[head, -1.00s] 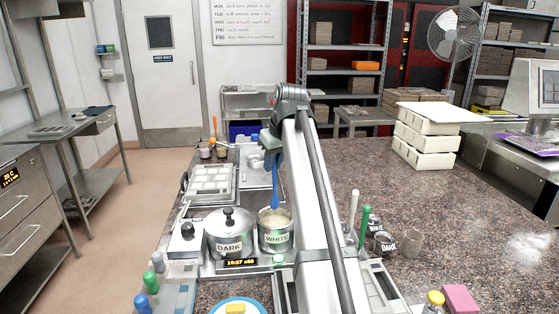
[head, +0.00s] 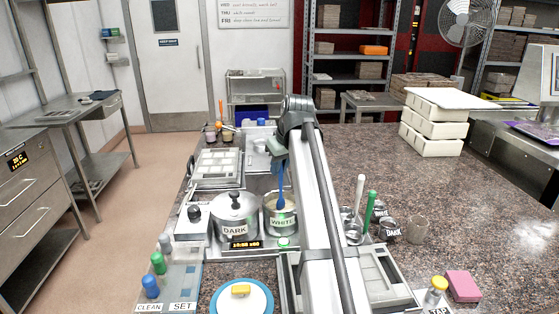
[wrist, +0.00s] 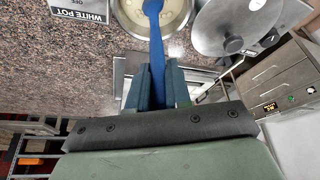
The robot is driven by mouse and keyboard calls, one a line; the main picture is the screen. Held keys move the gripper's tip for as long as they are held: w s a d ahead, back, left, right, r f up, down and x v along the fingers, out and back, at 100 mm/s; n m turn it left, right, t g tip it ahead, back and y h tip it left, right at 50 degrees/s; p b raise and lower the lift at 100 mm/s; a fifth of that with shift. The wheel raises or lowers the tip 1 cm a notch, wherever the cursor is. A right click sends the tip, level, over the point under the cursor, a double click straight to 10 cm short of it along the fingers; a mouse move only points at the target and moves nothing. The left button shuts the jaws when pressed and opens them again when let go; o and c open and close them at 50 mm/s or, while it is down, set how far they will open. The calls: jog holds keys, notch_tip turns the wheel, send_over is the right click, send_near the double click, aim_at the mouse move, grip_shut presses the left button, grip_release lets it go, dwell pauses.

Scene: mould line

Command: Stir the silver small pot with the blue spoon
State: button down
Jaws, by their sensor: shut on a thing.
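The silver pot marked WHITE (head: 281,222) stands open on the counter, with pale cream-coloured contents showing in the wrist view (wrist: 137,28). My gripper (head: 278,150) is above and behind this pot. In the wrist view my gripper (wrist: 157,88) is shut on the handle of the blue spoon (wrist: 157,62). The spoon (head: 281,182) hangs down steeply, and its lower end is inside the pot, in or over the cream contents. My arm hides part of the pot's right surroundings in the head view.
A lidded silver pot marked DARK (head: 235,215) stands close to the left of the open pot. Small cups and upright green and white handled tools (head: 370,210) are right of my arm. A blue-rimmed plate (head: 241,300) is in front. The counter's right side is mostly clear.

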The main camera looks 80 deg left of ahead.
jog(key=shift+f, duration=1.95)
